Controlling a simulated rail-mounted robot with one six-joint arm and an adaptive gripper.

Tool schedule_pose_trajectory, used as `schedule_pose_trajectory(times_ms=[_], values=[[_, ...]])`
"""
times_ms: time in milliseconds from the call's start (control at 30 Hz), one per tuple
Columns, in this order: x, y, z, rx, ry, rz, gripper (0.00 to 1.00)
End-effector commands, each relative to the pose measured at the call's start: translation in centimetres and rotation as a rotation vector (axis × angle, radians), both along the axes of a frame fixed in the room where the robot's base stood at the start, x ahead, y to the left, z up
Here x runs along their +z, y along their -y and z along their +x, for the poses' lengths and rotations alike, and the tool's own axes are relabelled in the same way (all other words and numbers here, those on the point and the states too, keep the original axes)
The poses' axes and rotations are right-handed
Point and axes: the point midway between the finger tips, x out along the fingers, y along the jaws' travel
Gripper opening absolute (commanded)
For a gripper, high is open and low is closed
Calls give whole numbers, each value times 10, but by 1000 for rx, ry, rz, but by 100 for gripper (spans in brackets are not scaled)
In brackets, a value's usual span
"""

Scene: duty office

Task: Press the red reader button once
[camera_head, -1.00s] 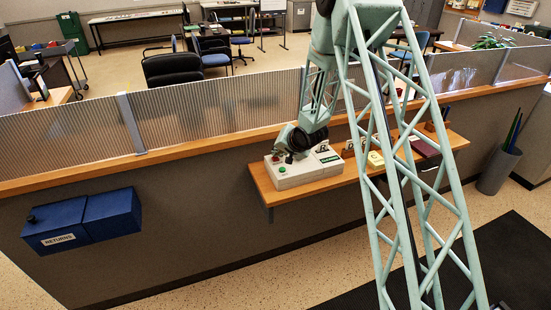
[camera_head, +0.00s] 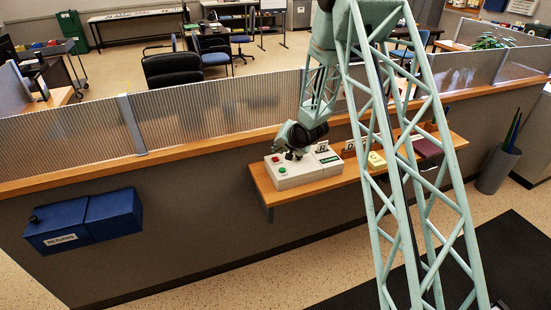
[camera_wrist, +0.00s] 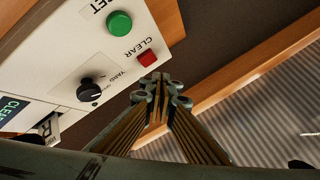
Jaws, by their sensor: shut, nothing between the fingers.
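The reader is a pale box (camera_head: 300,180) on the wooden shelf. Its red square button (camera_wrist: 147,58), marked CLEAR, shows in the wrist view beside a round green button (camera_wrist: 119,23). In the head view the red button (camera_head: 275,159) lies behind the green one, at the box's left end. My gripper (camera_wrist: 161,80) is shut and empty. In the wrist view its fingertips appear just below and right of the red button, with a small gap in the picture. The height of the tips over the panel cannot be told. In the head view my gripper (camera_head: 291,155) is above the box.
A black knob (camera_wrist: 91,91) and a small display (camera_wrist: 12,109) are on the same panel. The shelf (camera_head: 350,177) also holds a yellow item (camera_head: 376,160) and a dark red item (camera_head: 427,148). A ribbed screen (camera_head: 220,111) stands behind. A blue returns box (camera_head: 110,215) hangs at left.

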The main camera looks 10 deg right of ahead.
Motion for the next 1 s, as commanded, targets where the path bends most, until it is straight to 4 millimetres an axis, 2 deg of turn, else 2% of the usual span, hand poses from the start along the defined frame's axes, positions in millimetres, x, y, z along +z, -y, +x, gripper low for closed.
schedule_pose_trajectory(times_ms=[533, 1000], values=[[34, 0, 0, 1, -1, 0, 0], [37, 0, 0, 0, 0, 0, 0]])
